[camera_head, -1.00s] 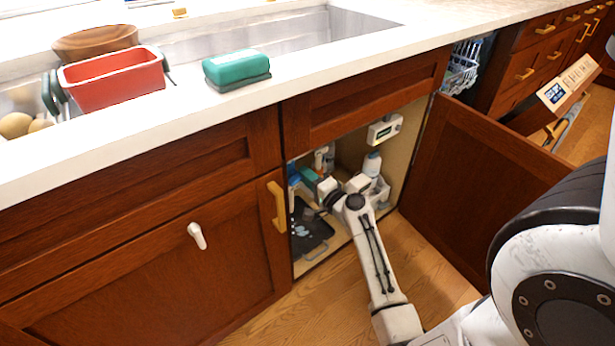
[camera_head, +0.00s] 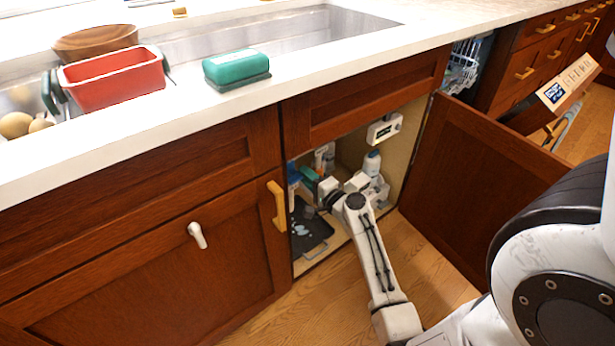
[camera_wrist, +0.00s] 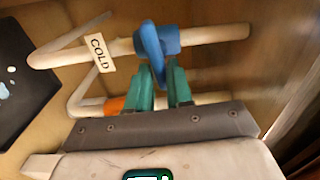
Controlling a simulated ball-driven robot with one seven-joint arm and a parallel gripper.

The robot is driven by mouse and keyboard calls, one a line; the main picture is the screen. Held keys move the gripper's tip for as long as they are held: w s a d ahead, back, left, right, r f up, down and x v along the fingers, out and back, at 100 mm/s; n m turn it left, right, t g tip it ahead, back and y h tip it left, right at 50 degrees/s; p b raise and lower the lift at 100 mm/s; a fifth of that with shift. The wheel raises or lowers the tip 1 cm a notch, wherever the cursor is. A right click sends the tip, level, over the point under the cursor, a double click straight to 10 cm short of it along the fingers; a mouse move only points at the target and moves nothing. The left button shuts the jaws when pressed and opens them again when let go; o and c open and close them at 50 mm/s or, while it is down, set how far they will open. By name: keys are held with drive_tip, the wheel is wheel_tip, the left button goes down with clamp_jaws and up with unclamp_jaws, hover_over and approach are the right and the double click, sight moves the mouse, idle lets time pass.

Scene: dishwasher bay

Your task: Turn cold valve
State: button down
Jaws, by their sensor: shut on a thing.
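The blue cold valve handle (camera_wrist: 152,42) sits on a pale pipe (camera_wrist: 215,35) in the wrist view, beside a white tag (camera_wrist: 100,52) reading COLD. My gripper (camera_wrist: 162,72) has green fingers, one on each side of the handle's lower end, and is shut on it. In the head view, my gripper (camera_head: 309,178) is deep in the open cabinet under the sink. The handle's gripped end is partly hidden by the fingers.
An orange collar (camera_wrist: 115,105) is on a lower pipe close to the fingers. A dark tray (camera_head: 308,236) lies on the cabinet floor. A white bottle (camera_head: 372,162) stands right of my arm. The open cabinet door (camera_head: 480,175) bounds the right side.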

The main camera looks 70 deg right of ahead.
drive_tip(key=shift+w+a+f+m, duration=0.2)
drive_tip(key=shift+a+f+m, duration=0.05)
drive_tip(key=shift+a+m, duration=0.05)
idle(2.6)
drive_tip(key=c, duration=1.3)
unclamp_jaws()
drive_tip(key=shift+o, duration=1.2)
drive_tip(key=shift+s+d+r, duration=0.1)
drive_tip(key=shift+d+r, duration=0.05)
drive_tip(key=shift+s, duration=0.1)
drive_tip(key=v, duration=1)
drive_tip(key=shift+s, duration=0.25)
drive_tip(key=shift+o, duration=0.3)
